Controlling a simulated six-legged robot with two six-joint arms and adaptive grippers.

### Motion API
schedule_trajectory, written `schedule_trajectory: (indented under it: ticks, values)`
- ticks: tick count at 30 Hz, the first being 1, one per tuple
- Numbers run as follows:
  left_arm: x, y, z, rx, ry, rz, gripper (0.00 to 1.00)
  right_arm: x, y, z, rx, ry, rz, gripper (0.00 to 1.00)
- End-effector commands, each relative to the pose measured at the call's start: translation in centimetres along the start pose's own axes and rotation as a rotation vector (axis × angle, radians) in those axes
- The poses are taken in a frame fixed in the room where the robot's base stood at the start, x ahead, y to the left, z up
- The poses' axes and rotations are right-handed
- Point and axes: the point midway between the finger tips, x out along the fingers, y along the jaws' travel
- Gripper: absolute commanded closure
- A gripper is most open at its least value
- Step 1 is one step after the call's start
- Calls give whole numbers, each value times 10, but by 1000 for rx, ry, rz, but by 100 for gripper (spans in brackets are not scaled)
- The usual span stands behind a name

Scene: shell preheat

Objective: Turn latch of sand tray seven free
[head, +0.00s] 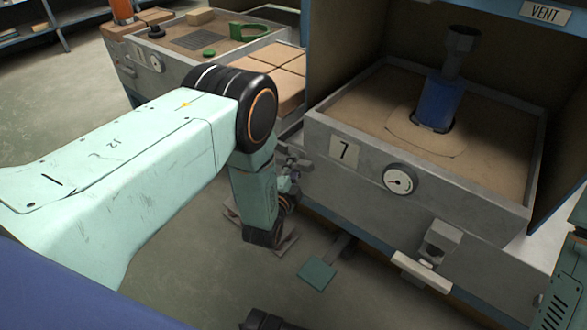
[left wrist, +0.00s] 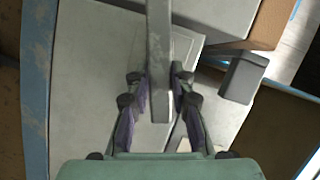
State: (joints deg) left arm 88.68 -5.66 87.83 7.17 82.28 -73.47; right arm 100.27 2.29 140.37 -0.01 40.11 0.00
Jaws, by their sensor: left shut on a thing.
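Sand tray seven (head: 452,192) is a grey metal box of sand with a "7" plate and a round gauge (head: 398,180) on its front. My left gripper (head: 289,180) is at the tray's left front corner, partly hidden by its own wrist. In the left wrist view, the left gripper (left wrist: 157,88) has its fingers on both sides of a grey latch bar (left wrist: 159,40) and is shut on it. The bar runs straight between the fingers. Its mount is hard to make out. My right gripper does not show.
A blue cylinder (head: 438,103) stands in the sand of tray seven. A bracket with a pale handle (head: 421,272) is on the front lower right. A green pedal (head: 316,274) is near the floor below. Another sand tray (head: 205,62) stands back left. Open floor lies at left.

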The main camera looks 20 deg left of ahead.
Motion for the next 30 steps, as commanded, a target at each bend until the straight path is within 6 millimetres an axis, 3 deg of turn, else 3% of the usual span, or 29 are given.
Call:
schedule_trajectory:
  ticks: [12, 30]
  values:
    - [1, 9, -1, 240, 0, -102, 100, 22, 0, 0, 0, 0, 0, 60]
    - [1, 9, 0, 308, -1, -130, 100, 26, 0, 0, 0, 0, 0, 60]
